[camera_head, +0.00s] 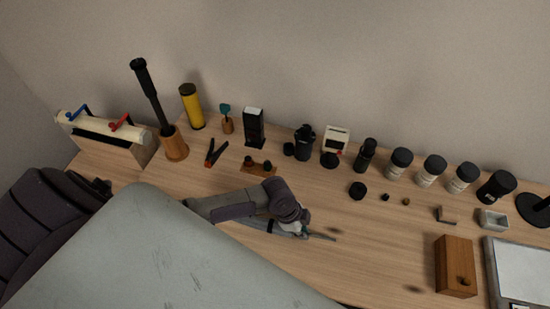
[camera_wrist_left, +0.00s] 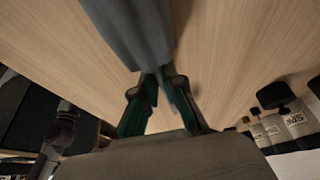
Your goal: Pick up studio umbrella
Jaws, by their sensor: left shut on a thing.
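The studio umbrella looks like a slim, folded grey bundle with a thin rod (camera_head: 322,237) sticking out to the right, in the head view. My left gripper (camera_head: 297,228) is shut on it near the front middle of the table. Part of the bundle is hidden behind my arm and hand. In the left wrist view, the grey umbrella (camera_wrist_left: 135,30) runs up from between the green-padded fingers of the left gripper (camera_wrist_left: 158,82). A dark shadow lies on the table close to the rod; the gap below is hard to judge. My right gripper is not in view.
Several jars (camera_head: 431,170) and other small items line the table's back. A wooden box (camera_head: 455,265) and a pale tray (camera_head: 520,268) are at right. A dark flashlight-like rod stands in a wooden holder (camera_head: 174,143) at left. The wooden table (camera_head: 370,250) is clear right of the gripper.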

